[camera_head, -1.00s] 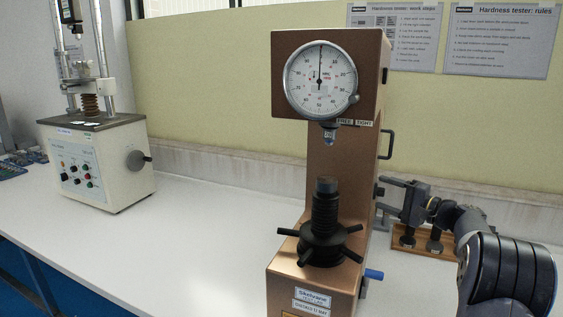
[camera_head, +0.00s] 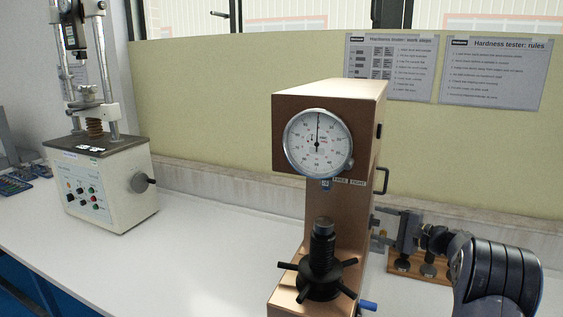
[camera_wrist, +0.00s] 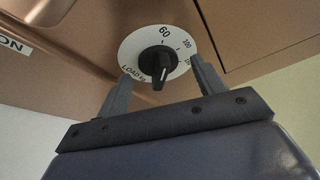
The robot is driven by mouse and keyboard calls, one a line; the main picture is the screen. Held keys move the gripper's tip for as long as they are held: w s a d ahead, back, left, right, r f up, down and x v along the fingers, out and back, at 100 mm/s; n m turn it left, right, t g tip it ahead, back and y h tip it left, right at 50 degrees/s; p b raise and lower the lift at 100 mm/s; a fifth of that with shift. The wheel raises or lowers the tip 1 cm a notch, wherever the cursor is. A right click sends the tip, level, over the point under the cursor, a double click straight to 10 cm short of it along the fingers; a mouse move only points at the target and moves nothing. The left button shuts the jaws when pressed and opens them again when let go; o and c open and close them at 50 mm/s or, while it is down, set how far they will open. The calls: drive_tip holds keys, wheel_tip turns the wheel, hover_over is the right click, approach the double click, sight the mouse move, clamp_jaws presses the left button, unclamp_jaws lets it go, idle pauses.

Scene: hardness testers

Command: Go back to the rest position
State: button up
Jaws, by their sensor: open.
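The copper-coloured hardness tester (camera_head: 341,225) stands on the bench, with a round white dial gauge (camera_head: 318,144) and a black spindle with a handwheel (camera_head: 321,278). My gripper (camera_head: 378,228) is at its right side, partly behind the tester's edge in the head view. In the wrist view, my gripper (camera_wrist: 160,74) is open, with one finger on each side of a black load knob (camera_wrist: 158,62) on a white disc marked 60 and 100.
A wooden block (camera_head: 425,271) with dark cylindrical pieces stands right of the tester, below my arm. A blue-tipped lever (camera_head: 367,305) sticks out low on the tester. A cream-coloured machine (camera_head: 108,185) stands at left. The white bench (camera_head: 215,255) between the machines is clear.

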drive_tip(key=shift+r+m+g+p, duration=0.35)
drive_tip(key=shift+m+g+p, duration=0.65)
drive_tip(key=shift+p, duration=3.55)
drive_tip(key=shift+f+m+p, duration=0.25)
drive_tip(key=shift+m+p, duration=0.35)
drive_tip(key=shift+p, duration=0.55)
